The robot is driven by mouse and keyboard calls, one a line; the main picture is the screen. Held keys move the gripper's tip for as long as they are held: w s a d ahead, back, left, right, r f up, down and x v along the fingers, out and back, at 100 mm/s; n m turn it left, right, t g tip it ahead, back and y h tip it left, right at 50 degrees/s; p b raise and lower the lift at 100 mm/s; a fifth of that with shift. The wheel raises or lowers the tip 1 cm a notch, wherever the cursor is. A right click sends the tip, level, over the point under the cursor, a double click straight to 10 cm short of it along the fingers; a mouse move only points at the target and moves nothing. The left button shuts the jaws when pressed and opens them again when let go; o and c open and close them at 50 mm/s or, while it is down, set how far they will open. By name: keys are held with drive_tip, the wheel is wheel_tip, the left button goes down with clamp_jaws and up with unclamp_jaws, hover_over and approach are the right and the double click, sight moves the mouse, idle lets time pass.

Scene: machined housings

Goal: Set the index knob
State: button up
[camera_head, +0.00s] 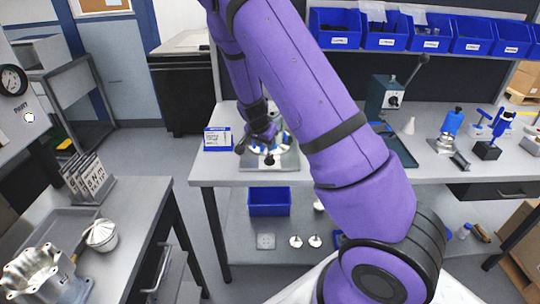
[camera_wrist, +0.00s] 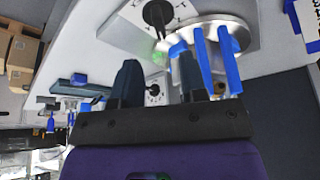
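A black knob (camera_wrist: 157,14) with marks around it sits on a pale grey plate at the top of the wrist view. In the head view the plate (camera_head: 287,163) lies on the bench, and a small dark knob (camera_head: 269,161) shows near its front. A round metal disc with upright blue pegs (camera_wrist: 205,45) stands beside the knob. My gripper (camera_wrist: 158,64) is open, with a gap between its two dark fingers and nothing held. In the head view my gripper (camera_head: 258,138) is low over the plate and partly hides the disc. Contact with the pegs cannot be told.
A blue-and-white sign (camera_head: 217,139) stands left of the plate. A dark device with a lever and dial (camera_head: 388,98) stands farther right; a dial (camera_wrist: 153,90) also shows between my fingers. Blue bins (camera_head: 385,32) line the back. Bench (camera_head: 225,175) is clear in front.

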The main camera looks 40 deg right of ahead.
sight(270, 156)
drive_tip(key=x, duration=0.7)
drive_tip(key=shift+f, duration=0.35)
